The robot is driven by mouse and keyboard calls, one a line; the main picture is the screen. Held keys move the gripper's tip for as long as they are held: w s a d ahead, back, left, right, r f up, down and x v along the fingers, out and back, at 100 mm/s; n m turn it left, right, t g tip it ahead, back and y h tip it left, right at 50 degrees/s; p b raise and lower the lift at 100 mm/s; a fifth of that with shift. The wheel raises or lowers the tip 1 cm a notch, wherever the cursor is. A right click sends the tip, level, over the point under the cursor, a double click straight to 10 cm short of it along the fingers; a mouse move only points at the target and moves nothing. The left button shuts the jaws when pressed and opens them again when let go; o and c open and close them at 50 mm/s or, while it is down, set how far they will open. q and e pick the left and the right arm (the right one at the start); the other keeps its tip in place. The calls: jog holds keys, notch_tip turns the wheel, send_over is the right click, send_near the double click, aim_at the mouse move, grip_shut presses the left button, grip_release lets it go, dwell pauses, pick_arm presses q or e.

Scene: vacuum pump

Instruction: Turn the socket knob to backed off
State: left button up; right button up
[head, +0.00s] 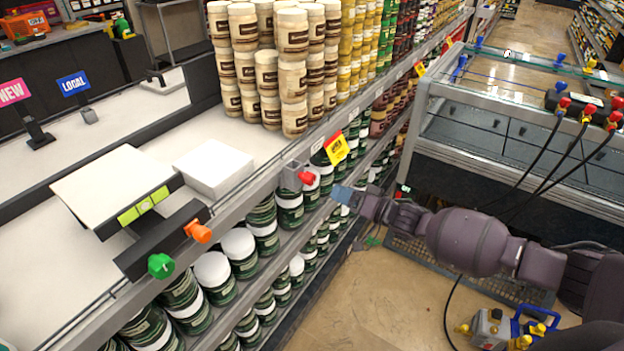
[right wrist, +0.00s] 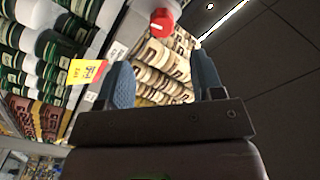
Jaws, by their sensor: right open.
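A red knob (head: 306,178) sits on a small grey box (head: 291,174) at the shelf's front edge, and I take it for the socket knob. In the right wrist view the red knob (right wrist: 161,22) shows near the top, beyond the fingertips and a little left of the gap's middle. My right gripper (head: 341,193) is just right of the knob, apart from it. In the right wrist view its blue fingers (right wrist: 165,75) stand open with nothing between them. The knob's setting marks are too small to read. My left gripper is not in view.
A dark bar with an orange knob (head: 198,231) and a green knob (head: 161,266) lies along the counter's front edge. A yellow-red price tag (head: 336,148) stands close to the red knob. Stacked jars (head: 292,70) rise behind. A glass-topped case (head: 510,135) with cables stands right.

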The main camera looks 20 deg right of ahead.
aim_at(313, 181)
jog(key=x, duration=0.9)
jog(key=shift+w+a+r, duration=0.1)
jog(key=shift+a, duration=0.1)
jog(key=c, duration=0.9)
